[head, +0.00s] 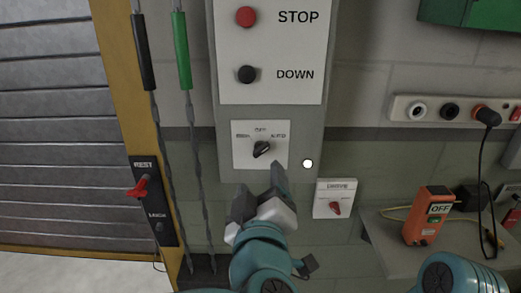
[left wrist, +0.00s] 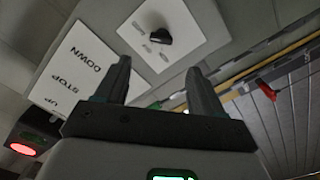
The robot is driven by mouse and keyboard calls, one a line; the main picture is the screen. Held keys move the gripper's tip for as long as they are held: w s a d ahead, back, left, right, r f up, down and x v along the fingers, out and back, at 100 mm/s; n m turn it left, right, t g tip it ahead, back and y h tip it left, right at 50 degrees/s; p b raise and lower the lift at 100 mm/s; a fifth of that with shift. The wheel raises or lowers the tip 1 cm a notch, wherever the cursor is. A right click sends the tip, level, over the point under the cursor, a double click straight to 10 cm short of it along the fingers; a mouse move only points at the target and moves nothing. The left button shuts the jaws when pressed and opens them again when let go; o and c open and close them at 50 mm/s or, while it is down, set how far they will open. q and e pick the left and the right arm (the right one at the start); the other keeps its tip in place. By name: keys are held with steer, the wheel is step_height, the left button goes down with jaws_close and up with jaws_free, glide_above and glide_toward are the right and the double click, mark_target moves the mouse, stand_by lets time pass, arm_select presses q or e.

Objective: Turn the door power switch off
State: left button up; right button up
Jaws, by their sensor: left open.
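A black rotary knob (head: 262,149) sits on a small white plate (head: 241,158) below the STOP and DOWN buttons. The plate's small lettering is too blurred to read surely, so I cannot tell whether this is the door power switch. The knob points up and to the right in the head view. My left gripper (head: 259,180) is open and empty just below the plate, fingers pointing up towards it. In the left wrist view the knob (left wrist: 160,36) lies beyond and above the gap between the open fingers (left wrist: 158,68), apart from them. My right gripper is out of view.
A red rotary switch (head: 336,208) is on a plate to the right. A red lever (head: 139,188) between REST and LOCK is on the left, beside a roller door (head: 50,150). An orange box marked OFF (head: 425,218) stands on a shelf. Cables hang left of the panel.

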mark_target(261, 152)
arm_select(q)
steer(key=w+p, duration=0.2)
steer(key=w, duration=0.8)
steer(key=shift+w+f, duration=0.15)
steer(key=shift+w, duration=0.35)
steer(key=shift+s, duration=0.2)
steer(key=c, duration=1.1)
